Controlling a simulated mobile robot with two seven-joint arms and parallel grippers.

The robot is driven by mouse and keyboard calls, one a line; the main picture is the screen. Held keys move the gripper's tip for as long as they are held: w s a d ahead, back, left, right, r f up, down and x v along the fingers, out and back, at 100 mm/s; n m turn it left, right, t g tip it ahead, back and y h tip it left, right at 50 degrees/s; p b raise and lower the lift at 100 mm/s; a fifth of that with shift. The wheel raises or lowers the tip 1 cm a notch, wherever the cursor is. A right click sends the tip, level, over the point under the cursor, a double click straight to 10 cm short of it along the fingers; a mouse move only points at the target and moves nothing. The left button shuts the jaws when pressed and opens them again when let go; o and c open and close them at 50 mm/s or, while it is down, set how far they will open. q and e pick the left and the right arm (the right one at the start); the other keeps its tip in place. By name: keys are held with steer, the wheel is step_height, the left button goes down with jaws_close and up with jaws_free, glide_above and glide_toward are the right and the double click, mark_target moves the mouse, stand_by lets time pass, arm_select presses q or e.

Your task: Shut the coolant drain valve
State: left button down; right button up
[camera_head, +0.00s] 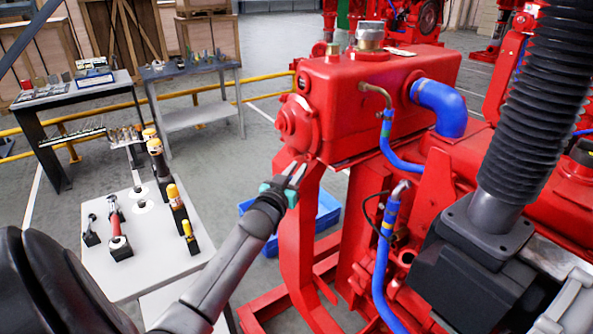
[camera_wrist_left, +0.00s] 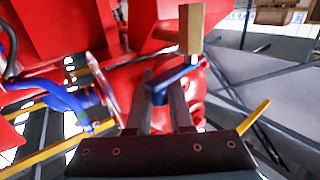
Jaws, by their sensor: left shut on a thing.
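My left gripper (camera_head: 295,171) reaches in from the left to the lower front end of the red tank (camera_head: 345,95), just below its round red cover (camera_head: 297,124). In the left wrist view, the two fingers (camera_wrist_left: 160,88) are closed around a dark blue lever (camera_wrist_left: 178,76), which appears to be the coolant drain valve's handle. The lever points up and right from between the fingers. A brass-coloured piece (camera_wrist_left: 192,28) stands above it. The valve body is not clear in either view, and in the head view the lever cannot be made out. My right gripper is not in view.
A blue crate (camera_head: 328,211) sits on the floor behind the red frame leg. A white table (camera_head: 150,262) with several tools stands at the left. Blue hoses (camera_head: 390,235) run along the engine at the right. Yellow rails (camera_head: 190,95) cross behind.

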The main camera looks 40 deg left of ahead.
arm_select(q)
steer(key=shift+w+n+g+y, duration=0.15)
steer(key=shift+n+g+y, duration=0.2)
steer(key=shift+y, duration=0.25)
steer(key=shift+w+n+g+y, duration=0.15)
steer(key=shift+n+g+y, duration=0.2)
steer(key=shift+n+y, duration=0.55)
steer(key=shift+a+b, duration=0.1)
steer(key=shift+b, duration=0.2)
steer(key=c, duration=0.8)
jaws_free()
